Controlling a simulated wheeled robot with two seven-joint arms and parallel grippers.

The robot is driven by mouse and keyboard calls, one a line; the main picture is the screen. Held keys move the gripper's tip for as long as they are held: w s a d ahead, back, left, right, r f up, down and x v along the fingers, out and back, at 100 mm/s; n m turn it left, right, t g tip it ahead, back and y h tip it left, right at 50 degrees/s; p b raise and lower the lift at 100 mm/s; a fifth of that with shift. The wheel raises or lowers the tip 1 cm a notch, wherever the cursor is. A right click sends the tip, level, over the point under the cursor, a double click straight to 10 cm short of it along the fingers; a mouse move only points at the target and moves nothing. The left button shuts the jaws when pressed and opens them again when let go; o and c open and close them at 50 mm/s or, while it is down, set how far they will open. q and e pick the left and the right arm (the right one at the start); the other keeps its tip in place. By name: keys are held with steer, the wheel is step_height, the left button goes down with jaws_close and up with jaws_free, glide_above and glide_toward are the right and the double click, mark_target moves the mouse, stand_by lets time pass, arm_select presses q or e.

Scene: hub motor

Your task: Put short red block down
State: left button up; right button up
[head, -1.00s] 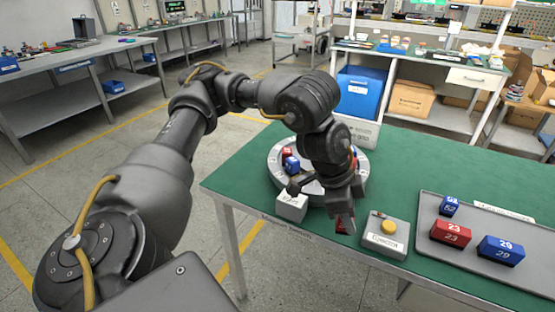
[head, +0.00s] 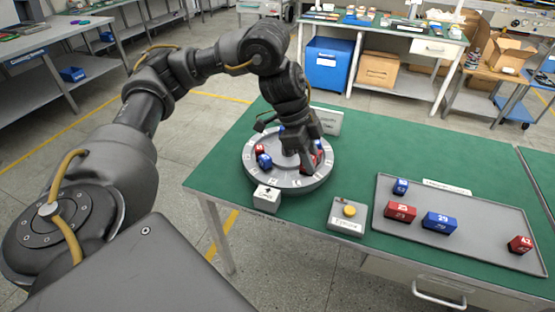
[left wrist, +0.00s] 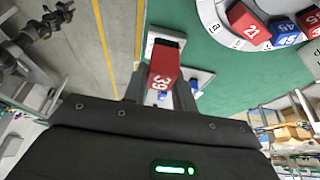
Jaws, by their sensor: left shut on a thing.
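My left gripper (head: 312,165) points down at the right part of the round grey dial (head: 290,183) in the head view. It is shut on a red block (left wrist: 164,68) marked 39, which shows between the fingers (left wrist: 160,88) in the left wrist view. In the head view the held block is mostly hidden by the fingers, and I cannot tell whether it touches the dial. A red block (head: 259,148) and a blue block (head: 264,161) stand on the dial's left part. In the wrist view, red block 21 (left wrist: 247,22) and blue block 45 (left wrist: 284,32) show on it.
A grey tray (head: 480,240) at the right holds red block 23 (head: 400,212), blue block 29 (head: 439,222) and others. A box with a yellow button (head: 349,211) and a small white sign box (head: 267,198) stand before the dial.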

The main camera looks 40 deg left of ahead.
arm_select(q)
steer(key=w+a+f, duration=0.1)
steer(key=a+f, duration=0.2)
steer(key=a, duration=0.1)
steer(key=w+a+f, duration=0.1)
steer(key=a+f, duration=0.1)
steer(key=a, duration=0.2)
steer(key=w+a+f+b, duration=0.1)
steer(key=a+f, duration=0.2)
steer(key=shift+w+a+f, duration=0.1)
steer(key=shift+a+f, duration=0.2)
steer(key=shift+a, duration=0.1)
steer(key=shift+a+f, duration=0.15)
steer(key=shift+f, duration=0.15)
steer(key=f, duration=0.3)
steer(key=shift+w+a+f+b, duration=0.15)
steer(key=shift+a+f+b, duration=0.05)
steer(key=shift+f+b, duration=0.1)
steer(key=shift+r, duration=0.1)
steer(key=o, duration=1.1)
steer(key=shift+c, duration=0.2)
